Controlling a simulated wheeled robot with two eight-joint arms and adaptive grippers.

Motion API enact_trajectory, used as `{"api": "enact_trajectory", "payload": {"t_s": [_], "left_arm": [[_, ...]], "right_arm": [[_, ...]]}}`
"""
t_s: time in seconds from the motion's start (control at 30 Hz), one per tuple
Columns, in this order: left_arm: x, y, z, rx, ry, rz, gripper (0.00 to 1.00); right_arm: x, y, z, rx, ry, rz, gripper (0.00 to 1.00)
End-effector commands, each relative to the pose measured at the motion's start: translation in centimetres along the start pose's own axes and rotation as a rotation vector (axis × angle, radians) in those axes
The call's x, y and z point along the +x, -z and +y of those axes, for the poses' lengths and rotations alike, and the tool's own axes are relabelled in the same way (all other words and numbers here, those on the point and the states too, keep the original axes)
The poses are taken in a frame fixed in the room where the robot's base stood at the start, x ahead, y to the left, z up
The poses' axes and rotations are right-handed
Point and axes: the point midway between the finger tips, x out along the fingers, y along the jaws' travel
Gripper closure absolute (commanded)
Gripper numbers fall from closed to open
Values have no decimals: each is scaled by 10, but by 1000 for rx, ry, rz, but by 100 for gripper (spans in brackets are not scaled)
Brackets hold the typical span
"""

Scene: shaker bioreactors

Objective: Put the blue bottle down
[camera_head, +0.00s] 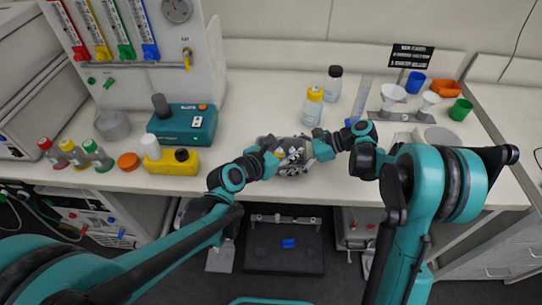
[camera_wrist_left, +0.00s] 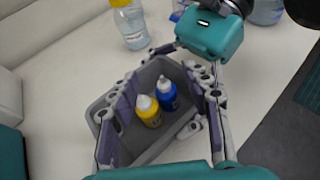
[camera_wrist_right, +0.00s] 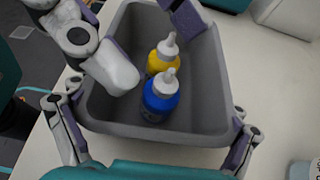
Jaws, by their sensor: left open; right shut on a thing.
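The blue bottle (camera_wrist_right: 160,97) with a white nozzle stands upright in a small grey bin (camera_wrist_right: 215,95). A yellow bottle (camera_wrist_right: 158,63) stands beside it; both also show in the left wrist view, the blue one (camera_wrist_left: 170,98) to the right of the yellow one (camera_wrist_left: 150,116). My left gripper (camera_wrist_left: 167,85) is open, its fingers apart on either side of the bottles, over the bin. In the head view the grippers largely hide the bin (camera_head: 292,172).
Behind the bin stand a yellow-capped bottle (camera_head: 313,105) and a dark-capped bottle (camera_head: 333,83). A funnel stand (camera_head: 392,93) and blue and green cups are at the back right. A teal device (camera_head: 182,124) and a yellow case (camera_head: 170,160) stand left. The bench front edge is close.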

Motion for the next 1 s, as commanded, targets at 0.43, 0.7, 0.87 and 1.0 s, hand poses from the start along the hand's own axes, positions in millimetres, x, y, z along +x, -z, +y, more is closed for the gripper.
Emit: {"api": "enact_trajectory", "payload": {"t_s": [0.43,0.7,0.87,1.0], "left_arm": [[-79,1,0,-3,-2,-1,52],[-103,1,0,-2,-1,-1,52],[-106,1,0,0,-1,-1,52],[-108,4,-1,80,-3,18,52]], "right_arm": [[0,1,0,0,1,2,24],[0,1,0,0,1,2,24],[0,1,0,0,1,2,24],[0,1,0,0,1,2,24]]}}
